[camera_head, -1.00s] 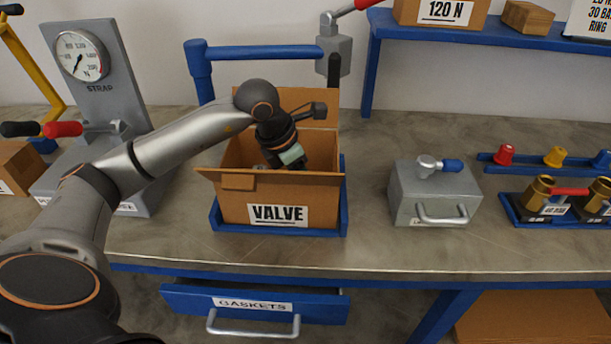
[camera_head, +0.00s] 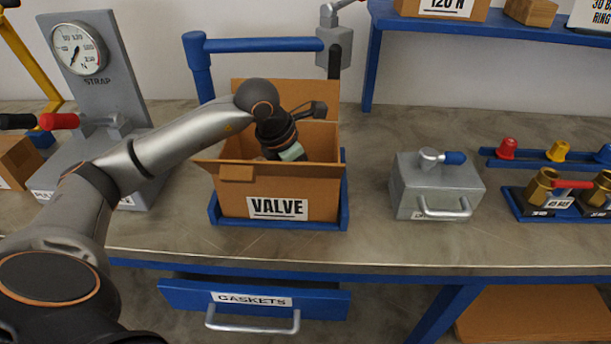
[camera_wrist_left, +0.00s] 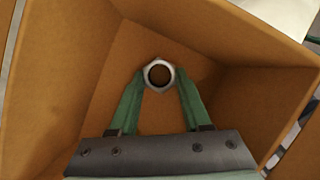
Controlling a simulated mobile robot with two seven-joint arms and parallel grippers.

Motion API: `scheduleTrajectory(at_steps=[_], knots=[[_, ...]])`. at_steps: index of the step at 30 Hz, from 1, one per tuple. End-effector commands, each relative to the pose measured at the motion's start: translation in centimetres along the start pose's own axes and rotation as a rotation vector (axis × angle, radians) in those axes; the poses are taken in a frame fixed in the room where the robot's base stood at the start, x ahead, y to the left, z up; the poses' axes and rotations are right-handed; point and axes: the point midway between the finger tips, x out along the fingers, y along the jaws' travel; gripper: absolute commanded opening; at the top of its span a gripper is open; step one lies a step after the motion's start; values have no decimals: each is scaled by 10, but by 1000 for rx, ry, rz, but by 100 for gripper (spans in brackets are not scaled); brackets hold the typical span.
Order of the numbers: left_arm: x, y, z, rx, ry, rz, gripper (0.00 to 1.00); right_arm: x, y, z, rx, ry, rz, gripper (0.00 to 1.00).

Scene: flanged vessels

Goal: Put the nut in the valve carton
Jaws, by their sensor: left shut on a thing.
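The valve carton (camera_head: 279,206) is an open brown box with a VALVE label, standing in a blue tray on the bench. My left gripper (camera_head: 288,158) reaches down into it from above, and its fingertips are hidden by the carton's front wall in the head view. In the left wrist view the gripper (camera_wrist_left: 159,80) is shut on the nut (camera_wrist_left: 159,74), a silver hexagonal ring held between the green fingertips. Brown carton walls (camera_wrist_left: 60,95) surround it. I cannot tell whether the nut touches the carton floor. My right gripper is not in view.
A gauge stand (camera_head: 88,150) marked STRAP is left of the carton. A blue frame (camera_head: 260,45) rises behind it. A grey metal box (camera_head: 435,187) with a handle stands to the right, with clear bench between. An open GASKETS drawer (camera_head: 255,300) juts out below.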

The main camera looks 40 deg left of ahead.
Motion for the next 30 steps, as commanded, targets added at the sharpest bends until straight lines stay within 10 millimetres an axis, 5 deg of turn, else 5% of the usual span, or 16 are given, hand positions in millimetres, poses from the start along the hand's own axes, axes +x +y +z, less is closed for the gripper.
scheduleTrajectory(at_steps=[14,15,24,30], knots=[[5,0,-2,0,-1,0,0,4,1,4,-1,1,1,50],[5,0,-2,0,-1,0,49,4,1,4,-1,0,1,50],[5,0,-2,0,0,0,83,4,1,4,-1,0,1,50],[6,0,-3,0,1,0,83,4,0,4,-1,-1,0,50]])
